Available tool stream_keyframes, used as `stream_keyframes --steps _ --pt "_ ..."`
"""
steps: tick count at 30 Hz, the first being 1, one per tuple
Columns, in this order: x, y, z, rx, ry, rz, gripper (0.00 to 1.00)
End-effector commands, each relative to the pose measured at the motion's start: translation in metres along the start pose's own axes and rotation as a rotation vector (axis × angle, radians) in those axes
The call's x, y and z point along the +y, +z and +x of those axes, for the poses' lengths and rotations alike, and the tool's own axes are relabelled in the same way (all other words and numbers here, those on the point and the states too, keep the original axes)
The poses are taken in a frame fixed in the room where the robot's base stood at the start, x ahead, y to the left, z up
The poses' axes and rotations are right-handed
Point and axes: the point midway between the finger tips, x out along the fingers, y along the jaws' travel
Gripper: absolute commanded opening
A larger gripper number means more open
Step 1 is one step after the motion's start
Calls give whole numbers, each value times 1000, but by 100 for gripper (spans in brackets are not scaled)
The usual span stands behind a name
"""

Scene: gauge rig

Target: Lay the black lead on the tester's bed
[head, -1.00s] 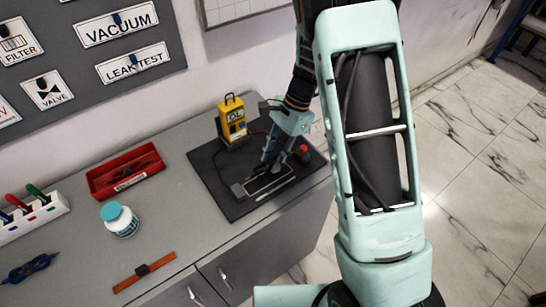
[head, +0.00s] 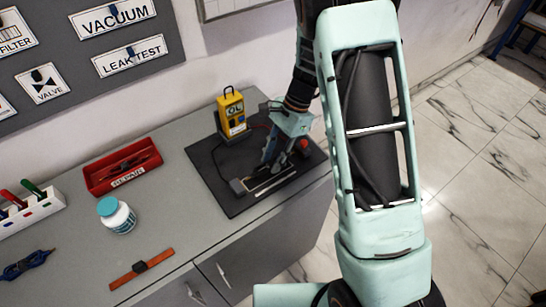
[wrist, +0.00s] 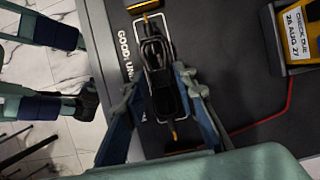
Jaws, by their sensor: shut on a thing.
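My gripper (head: 271,158) is low over the black mat on the bench. In the wrist view my gripper (wrist: 160,95) has its two blue fingers on either side of the coiled black lead (wrist: 160,75) and is shut on it. The lead lies over a white-outlined rectangle on the mat, between end pieces with orange-yellow tips; whether it touches the surface I cannot tell. The yellow tester (head: 232,116) stands upright at the back of the mat, and its label side shows in the wrist view (wrist: 297,35). In the head view my fingers largely hide the lead.
The black mat (head: 212,177) bears a red knob (head: 302,146) at right and a red wire. A red tray (head: 122,167), a white jar with a teal lid (head: 116,214), and a brown strap (head: 141,269) lie to the left. The bench's front edge is close to the mat.

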Motion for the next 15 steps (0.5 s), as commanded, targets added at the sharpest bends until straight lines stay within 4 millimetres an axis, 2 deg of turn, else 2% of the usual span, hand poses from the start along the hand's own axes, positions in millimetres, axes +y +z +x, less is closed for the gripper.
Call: stream_keyframes --steps 15 --pt "0 -6 14 0 0 0 2"
